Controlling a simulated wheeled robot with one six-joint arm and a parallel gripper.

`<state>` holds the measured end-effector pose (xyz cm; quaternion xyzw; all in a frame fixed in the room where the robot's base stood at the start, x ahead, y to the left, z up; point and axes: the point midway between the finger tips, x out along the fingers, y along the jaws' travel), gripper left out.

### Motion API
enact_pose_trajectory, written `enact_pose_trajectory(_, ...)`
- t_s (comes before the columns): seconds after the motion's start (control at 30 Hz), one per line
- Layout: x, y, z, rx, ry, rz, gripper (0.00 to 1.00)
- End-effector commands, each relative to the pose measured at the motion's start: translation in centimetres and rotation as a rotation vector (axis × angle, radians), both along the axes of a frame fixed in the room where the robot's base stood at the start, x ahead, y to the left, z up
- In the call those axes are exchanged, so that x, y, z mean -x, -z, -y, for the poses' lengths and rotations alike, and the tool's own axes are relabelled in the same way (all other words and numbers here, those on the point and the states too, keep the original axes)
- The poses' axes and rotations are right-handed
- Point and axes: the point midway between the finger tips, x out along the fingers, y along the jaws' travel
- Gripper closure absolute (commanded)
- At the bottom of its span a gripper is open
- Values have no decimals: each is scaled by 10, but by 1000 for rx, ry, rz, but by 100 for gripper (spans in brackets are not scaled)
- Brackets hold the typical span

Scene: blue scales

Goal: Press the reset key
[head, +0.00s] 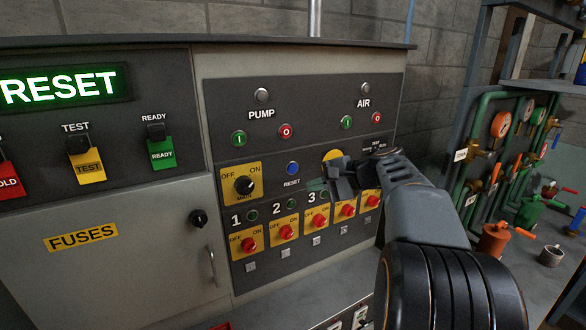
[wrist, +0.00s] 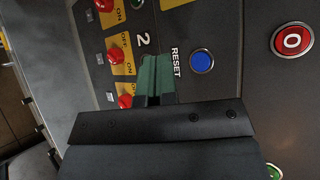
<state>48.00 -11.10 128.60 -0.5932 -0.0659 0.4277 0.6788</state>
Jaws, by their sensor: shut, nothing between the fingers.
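The reset key is a round blue button (head: 292,168) above the word RESET on the dark control panel (head: 300,95). In the wrist view the blue button (wrist: 202,61) shows clear and uncovered, a little up and right of the fingertips. My gripper (head: 330,183) is shut and empty, in front of the panel to the right of the button in the head view. Its greenish fingers (wrist: 155,78) point at the panel near the RESET label. I cannot tell how far the fingertips are from the panel, but nothing covers the button.
A black MAIN switch (head: 244,185) sits left of the button. Red rotary switches (head: 286,232) line up below. Green and red PUMP buttons (head: 286,131) are above. A lit green RESET sign (head: 62,87) is upper left. Pipes and valves (head: 500,150) stand at the right.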

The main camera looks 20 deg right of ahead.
Motion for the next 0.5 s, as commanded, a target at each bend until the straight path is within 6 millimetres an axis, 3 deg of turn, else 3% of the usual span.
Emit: enact_pose_trajectory(0.5, -59, -2, -7, 0, 0, 0, 100)
